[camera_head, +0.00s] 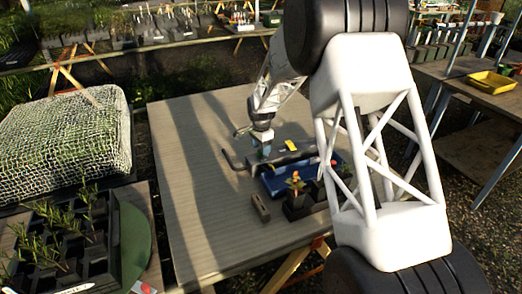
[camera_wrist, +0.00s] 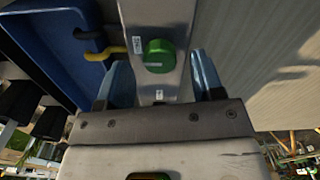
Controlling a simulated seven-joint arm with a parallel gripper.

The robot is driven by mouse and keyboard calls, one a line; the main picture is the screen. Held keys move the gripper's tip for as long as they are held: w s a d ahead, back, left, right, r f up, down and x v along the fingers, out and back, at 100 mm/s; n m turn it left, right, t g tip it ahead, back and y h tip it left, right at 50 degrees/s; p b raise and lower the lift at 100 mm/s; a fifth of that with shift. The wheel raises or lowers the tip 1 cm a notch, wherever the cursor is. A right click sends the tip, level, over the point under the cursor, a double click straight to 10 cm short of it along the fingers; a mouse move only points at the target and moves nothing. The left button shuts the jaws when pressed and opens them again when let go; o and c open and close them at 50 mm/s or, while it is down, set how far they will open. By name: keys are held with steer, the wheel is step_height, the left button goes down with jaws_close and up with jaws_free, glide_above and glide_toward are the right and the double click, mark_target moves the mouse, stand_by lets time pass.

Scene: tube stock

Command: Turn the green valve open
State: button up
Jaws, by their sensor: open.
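The green valve (camera_wrist: 158,55) is a round green knob on a grey metal bar (camera_wrist: 146,15), with small white labels beside it. My gripper (camera_wrist: 160,72) is open. Its two blue fingers stand apart on either side of the bar, a little below the knob in the wrist view, and hold nothing. I cannot tell whether they touch the bar. In the head view, my gripper (camera_head: 265,149) is over the left end of the bar, on the wooden table. The green knob cannot be made out there.
A blue tray (camera_wrist: 40,45) lies beside the bar; a black hook and a yellow piece show at its edge. Dark pots with a seedling (camera_head: 296,184) and a small brown block (camera_head: 260,208) stand in front. The left part of the table (camera_head: 190,160) is clear.

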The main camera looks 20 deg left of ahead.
steer(key=shift+f, duration=0.75)
steer(key=c, duration=0.9)
